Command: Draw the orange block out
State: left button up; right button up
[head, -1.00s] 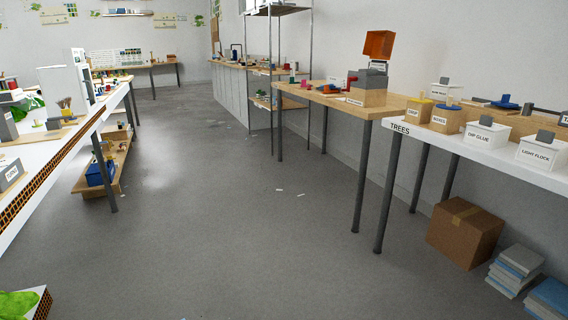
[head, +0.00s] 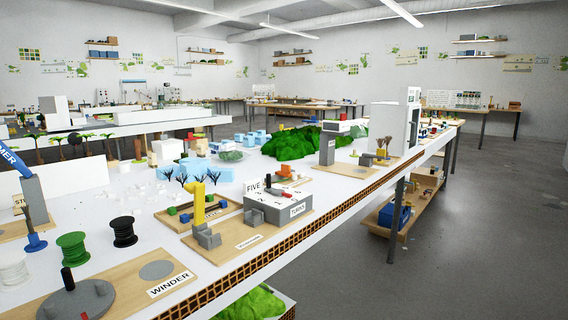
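Neither of my grippers shows in the head view. I cannot make out for certain which thing is the orange block. A small orange piece (head: 381,143) stands on a wooden board beside a white cabinet, too small to tell its shape. A tall yellow piece (head: 198,203) stands upright behind a grey block on the wooden board in front of me.
The long white table (head: 110,253) carries a winder (head: 82,297), spools (head: 71,248), green bushes (head: 288,144) and pale blue blocks (head: 205,172). A white cabinet (head: 387,130) stands near its far right end. Below is a wooden shelf (head: 380,222). Grey floor (head: 475,230) is clear at right.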

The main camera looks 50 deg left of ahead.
aim_at(285, 170)
jog(key=i+l+u, duration=0.1)
jog(key=i, duration=0.9)
